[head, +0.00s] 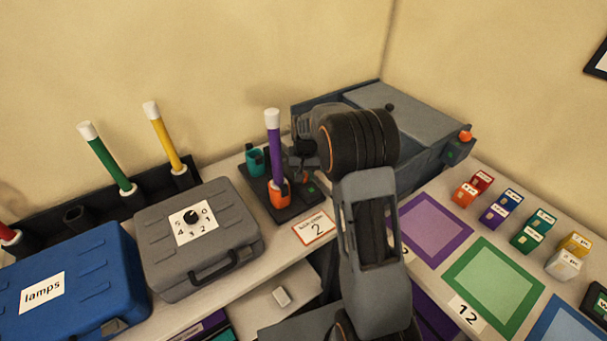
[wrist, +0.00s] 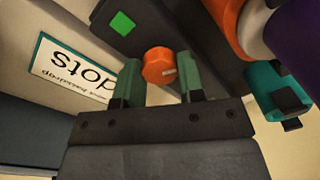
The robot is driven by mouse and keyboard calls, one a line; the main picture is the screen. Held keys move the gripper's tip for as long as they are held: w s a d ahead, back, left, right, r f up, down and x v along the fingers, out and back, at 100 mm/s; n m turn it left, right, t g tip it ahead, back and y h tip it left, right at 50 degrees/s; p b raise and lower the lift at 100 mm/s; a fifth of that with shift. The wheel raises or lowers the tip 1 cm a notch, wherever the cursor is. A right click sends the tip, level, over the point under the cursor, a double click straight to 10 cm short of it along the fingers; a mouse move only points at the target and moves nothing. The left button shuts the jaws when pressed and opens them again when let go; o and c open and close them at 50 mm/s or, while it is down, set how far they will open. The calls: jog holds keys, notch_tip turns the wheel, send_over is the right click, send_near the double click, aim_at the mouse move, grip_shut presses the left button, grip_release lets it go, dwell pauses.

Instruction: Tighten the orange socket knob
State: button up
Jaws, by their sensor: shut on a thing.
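The orange knob (wrist: 158,66) is round with a pale mark on its face, on a dark base plate (wrist: 160,20). My gripper (wrist: 161,80) has its two green-tipped fingers on either side of the knob and is shut on it. In the head view my gripper (head: 299,170) is low over the base, partly hidden by my arm. The orange socket (head: 279,194) stands beside it and holds an upright purple tube with a white cap (head: 273,145). The socket also shows in the wrist view (wrist: 226,18). How far the knob is turned is unclear.
A teal socket (head: 255,161) stands left of the purple tube. A green square (wrist: 122,22) lies on the base near the knob. A grey case with a dial (head: 165,262) is at left, a grey box (head: 415,130) behind my arm. Colored mats lie at right.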

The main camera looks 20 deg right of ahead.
jog(key=shift+r+m, duration=0.1)
jog(key=shift+m, duration=0.2)
jog(key=o, duration=0.9)
jog(key=r, duration=1.3)
jog(key=shift+s+d+r, duration=0.1)
jog(key=shift+d+r, duration=0.2)
jog(key=shift+r, duration=0.05)
